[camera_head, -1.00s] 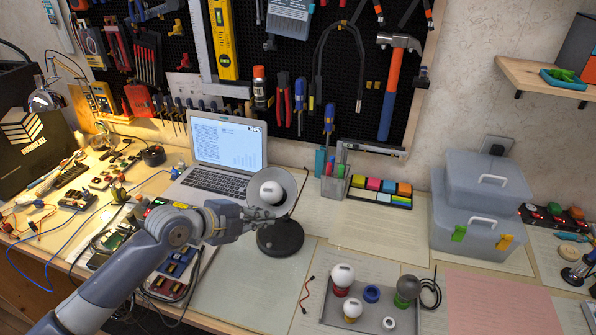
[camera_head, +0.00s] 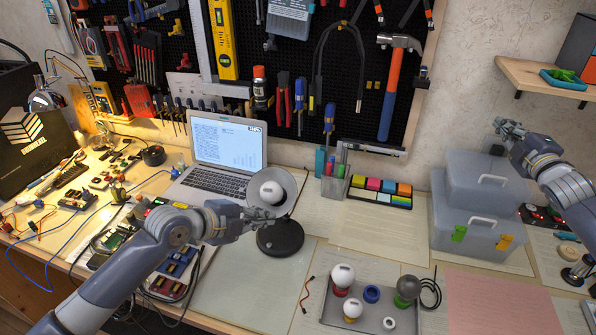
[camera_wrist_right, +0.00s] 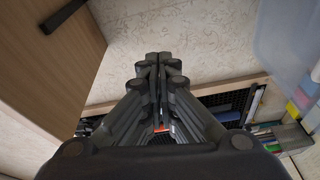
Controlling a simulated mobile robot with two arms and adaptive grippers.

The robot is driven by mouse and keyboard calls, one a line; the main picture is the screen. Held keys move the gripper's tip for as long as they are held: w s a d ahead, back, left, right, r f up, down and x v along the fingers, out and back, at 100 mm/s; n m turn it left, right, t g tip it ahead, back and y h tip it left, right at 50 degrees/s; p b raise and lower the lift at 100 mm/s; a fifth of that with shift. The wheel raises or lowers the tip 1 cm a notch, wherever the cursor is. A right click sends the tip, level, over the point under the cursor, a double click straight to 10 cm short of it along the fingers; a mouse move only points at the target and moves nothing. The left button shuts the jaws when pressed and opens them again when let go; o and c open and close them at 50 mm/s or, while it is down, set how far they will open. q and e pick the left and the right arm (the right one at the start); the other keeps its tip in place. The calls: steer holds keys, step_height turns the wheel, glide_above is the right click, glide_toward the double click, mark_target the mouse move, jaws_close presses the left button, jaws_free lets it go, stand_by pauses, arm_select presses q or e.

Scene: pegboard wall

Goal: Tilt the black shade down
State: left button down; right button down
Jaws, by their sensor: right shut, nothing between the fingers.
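The desk lamp has a dark shade (camera_head: 290,188) that faces toward me, with a round white bulb (camera_head: 271,192) inside it. Its round black base (camera_head: 281,238) stands on the table in front of the laptop. My left gripper (camera_head: 266,214) is at the lower edge of the shade, above the base. Its fingers overlap the lamp in the picture, and I cannot tell whether they touch it or how far they are open. My right gripper (camera_head: 499,125) is raised at the right, far from the lamp. In the right wrist view its fingertips (camera_wrist_right: 158,58) are together and empty.
The open laptop (camera_head: 228,142) is just behind the lamp. A tray (camera_head: 372,321) with several bulbs lies in front of it to the right. Stacked grey bins (camera_head: 470,222) and a wall shelf (camera_head: 540,78) are near my right arm.

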steer(key=w+a+f+m+g+y, duration=0.25)
steer(key=a+f+m, duration=0.4)
steer(key=a, duration=0.35)
steer(key=w+a+f+m+g+y, duration=0.1)
steer(key=w+a+f+m+y, duration=0.15)
steer(key=a+f+m, duration=0.6)
arm_select(q)
steer(key=shift+s+f, duration=0.15)
steer(key=shift+f, duration=0.1)
arm_select(e)
steer(key=s+a+m+g+y, duration=0.1)
steer(key=a+m+y, duration=0.1)
steer(key=a, duration=0.8)
steer(key=s+a+r+m+g+y, duration=0.1)
steer(key=a+y, duration=0.4)
steer(key=a, duration=0.6)
steer(key=s+a+m+g+y, duration=0.1)
steer(key=s+a+m+y, duration=0.1)
steer(key=a, duration=0.9)
steer(key=shift+a+r+m+y, duration=0.2)
steer(key=shift+r+m+y, duration=0.1)
steer(key=shift+m+y, duration=0.4)
steer(key=shift+s+a+n, duration=0.3)
steer(key=shift+s+n, duration=0.2)
steer(key=shift+s, duration=0.15)
